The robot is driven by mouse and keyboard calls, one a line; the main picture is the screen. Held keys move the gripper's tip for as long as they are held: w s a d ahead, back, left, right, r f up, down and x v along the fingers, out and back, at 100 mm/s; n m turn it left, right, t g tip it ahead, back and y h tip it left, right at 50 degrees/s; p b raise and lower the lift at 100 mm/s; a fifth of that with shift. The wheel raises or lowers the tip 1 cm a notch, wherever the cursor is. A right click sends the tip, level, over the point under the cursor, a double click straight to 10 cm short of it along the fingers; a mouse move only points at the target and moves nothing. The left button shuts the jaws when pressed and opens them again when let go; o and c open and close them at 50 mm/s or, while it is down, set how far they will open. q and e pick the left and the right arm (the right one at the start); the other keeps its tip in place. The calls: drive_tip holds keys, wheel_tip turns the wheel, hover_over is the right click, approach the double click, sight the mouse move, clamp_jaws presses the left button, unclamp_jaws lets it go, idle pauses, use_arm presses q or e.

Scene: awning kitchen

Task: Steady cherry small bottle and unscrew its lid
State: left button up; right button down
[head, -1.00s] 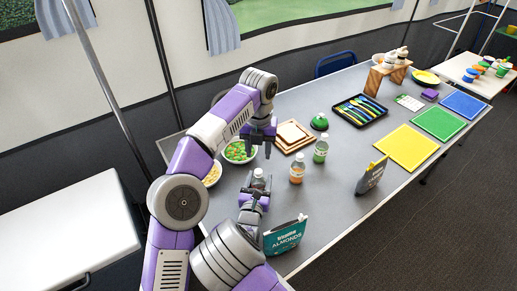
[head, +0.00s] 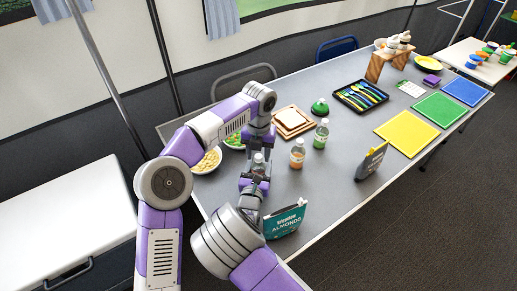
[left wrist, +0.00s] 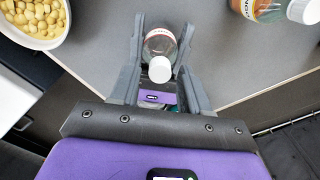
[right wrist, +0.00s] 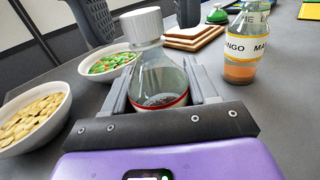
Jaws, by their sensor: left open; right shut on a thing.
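The cherry small bottle (right wrist: 160,85) is clear, with a red-edged label and a white lid (right wrist: 141,25). It stands upright near the table's front left edge. My right gripper (right wrist: 163,90) is shut on its body. My left gripper (left wrist: 162,45) is open above it, with a finger on either side of the bottle (left wrist: 158,45) and white lid in the left wrist view. I cannot tell whether these fingers touch the lid. In the head view my left gripper (head: 258,150) and right gripper (head: 250,186) partly hide the bottle (head: 258,161).
A mango bottle (head: 297,153) and a green-labelled bottle (head: 321,134) stand to the right. A bowl of nuts (head: 206,160) and a bowl of green and orange pieces (head: 234,140) are to the left. An almonds bag (head: 285,220) stands near the front edge.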

use_arm(q)
clamp_jaws()
drive_tip(key=n, duration=0.3)
drive_tip(key=shift+n, duration=0.4)
drive_tip(key=n, duration=0.7)
drive_tip(key=shift+r+n, duration=0.1)
drive_tip(key=shift+n, duration=0.3)
drive_tip(key=n, duration=0.5)
drive_tip(key=shift+o, duration=0.3)
unclamp_jaws()
